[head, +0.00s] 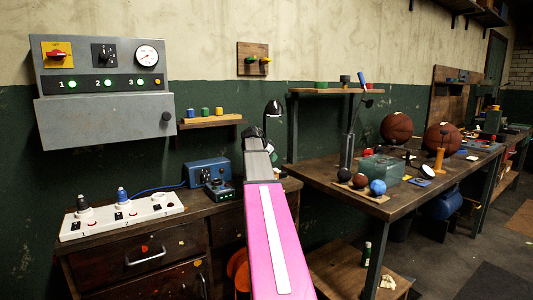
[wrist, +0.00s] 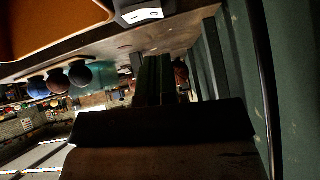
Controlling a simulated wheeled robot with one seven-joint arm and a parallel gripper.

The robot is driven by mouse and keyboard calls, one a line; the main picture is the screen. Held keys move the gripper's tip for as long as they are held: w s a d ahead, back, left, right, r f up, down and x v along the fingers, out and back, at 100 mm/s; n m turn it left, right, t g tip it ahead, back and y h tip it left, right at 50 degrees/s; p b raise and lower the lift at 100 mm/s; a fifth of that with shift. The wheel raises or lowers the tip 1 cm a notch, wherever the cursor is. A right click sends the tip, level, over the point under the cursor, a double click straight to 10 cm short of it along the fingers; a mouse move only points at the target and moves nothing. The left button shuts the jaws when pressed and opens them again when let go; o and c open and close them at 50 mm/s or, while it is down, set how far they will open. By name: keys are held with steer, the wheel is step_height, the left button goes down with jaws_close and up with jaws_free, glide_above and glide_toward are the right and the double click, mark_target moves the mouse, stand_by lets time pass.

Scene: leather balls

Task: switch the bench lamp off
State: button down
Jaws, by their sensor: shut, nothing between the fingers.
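A black gooseneck lamp (head: 273,108) stands behind the end of my arm, by the right end of the drawer cabinet. Its head curves over; its lower part is hidden by my arm, and I cannot tell whether it is lit. In the wrist view, which looks upside down, a white rocker switch (wrist: 150,14) with I and O marks sits in a dark housing at the top, beside an orange-brown surface. My gripper (wrist: 163,60) is shut and empty, its dark fingers apart from the switch in the picture. In the head view the fingertips are hidden.
The cabinet (head: 170,240) carries a white switch strip (head: 125,214) and a blue box (head: 206,172). A grey control panel (head: 105,80) hangs above. To the right, a workbench (head: 400,200) holds small balls, a greenish box (head: 382,168) and two basketballs (head: 397,127).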

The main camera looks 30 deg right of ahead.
mark_target(276, 169)
steer(key=shift+w+d+f, duration=0.1)
steer(key=shift+f, duration=0.95)
steer(key=shift+w+f, duration=0.1)
steer(key=shift+f, duration=0.95)
steer(key=shift+w, duration=0.1)
